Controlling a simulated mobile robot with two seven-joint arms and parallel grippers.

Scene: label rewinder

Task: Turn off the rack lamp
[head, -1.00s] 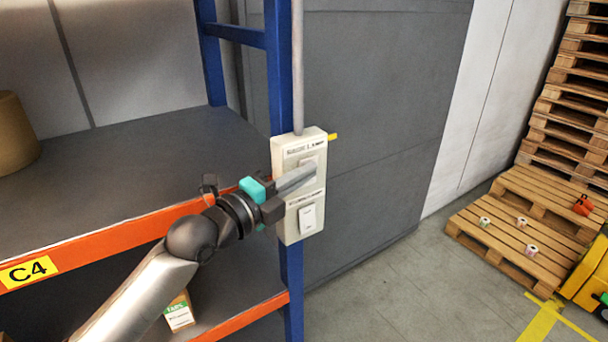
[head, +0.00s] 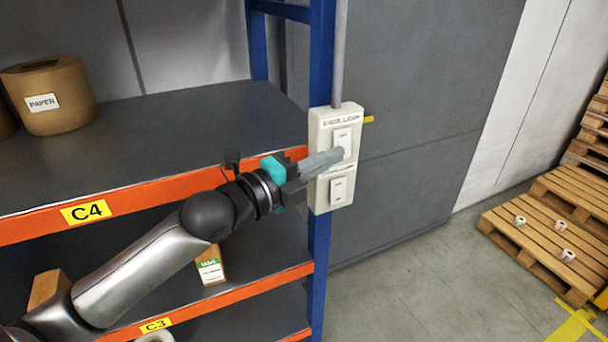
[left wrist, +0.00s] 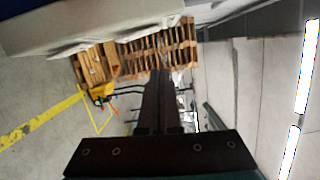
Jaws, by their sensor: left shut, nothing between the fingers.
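A pale switch box (head: 322,185) is fixed to the blue rack post, with a conduit running up from it. Its upper rocker (head: 343,138) sits under a label that appears to read "RACK LAMP". A lower rocker (head: 338,191) is below it. My left gripper (head: 338,154) is shut and empty, its fingertips at the lower part of the upper rocker; I cannot tell whether they touch it. In the left wrist view the closed fingers (left wrist: 160,80) point away, with a pale edge, probably the box, at the upper left. My right gripper is not in view. No lamp shows.
The rack shelf (head: 180,130) with orange beams holds a brown paper roll (head: 50,95). A small carton (head: 210,265) stands on the shelf below. Grey panels stand behind the box. Pallets (head: 550,225) are at the right, with clear floor between.

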